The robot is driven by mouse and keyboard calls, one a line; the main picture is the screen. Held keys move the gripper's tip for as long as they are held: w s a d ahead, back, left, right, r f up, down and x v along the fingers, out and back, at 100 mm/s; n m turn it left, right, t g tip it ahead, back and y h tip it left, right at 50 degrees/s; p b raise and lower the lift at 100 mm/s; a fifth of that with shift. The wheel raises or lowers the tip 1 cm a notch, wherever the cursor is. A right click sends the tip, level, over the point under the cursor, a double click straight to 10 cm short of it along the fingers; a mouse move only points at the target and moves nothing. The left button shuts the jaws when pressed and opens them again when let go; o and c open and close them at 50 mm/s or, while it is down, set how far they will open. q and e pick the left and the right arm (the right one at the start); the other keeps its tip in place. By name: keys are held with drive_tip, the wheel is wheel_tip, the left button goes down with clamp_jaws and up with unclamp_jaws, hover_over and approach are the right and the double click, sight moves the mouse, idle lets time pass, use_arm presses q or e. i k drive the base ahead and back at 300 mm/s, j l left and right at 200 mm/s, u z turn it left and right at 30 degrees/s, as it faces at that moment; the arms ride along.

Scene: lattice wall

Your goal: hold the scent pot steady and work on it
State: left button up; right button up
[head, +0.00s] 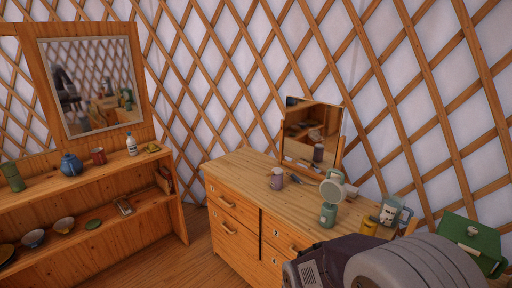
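I cannot tell for sure which vessel is the scent pot. On the wooden dresser (245,168) stand a small lilac cup-like pot (277,179), a green jar-like thing (328,216) with a pale round disc (332,191) above it, a yellow pot (369,226) and a grey-white patterned vessel (390,212). Part of my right arm fills the bottom right, in front of the dresser's near end. No gripper fingers show on it. My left arm and gripper are out of the picture. Nothing is seen held.
A framed mirror (322,117) stands at the dresser's back. A small dark item (296,179) lies beside the lilac pot. A green box (470,241) is at far right. A left shelf (112,176) holds a blue pot (71,164), bottle and bowls. The dresser's left top is clear.

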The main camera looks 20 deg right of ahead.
sight(275, 171)
drive_tip(key=i+j+z, duration=0.15)
drive_tip(key=i+z, duration=0.3)
drive_tip(key=i+j+z, duration=0.5)
drive_tip(key=i, duration=0.15)
drive_tip(key=i+j+z, duration=0.45)
drive_tip(key=i, duration=0.05)
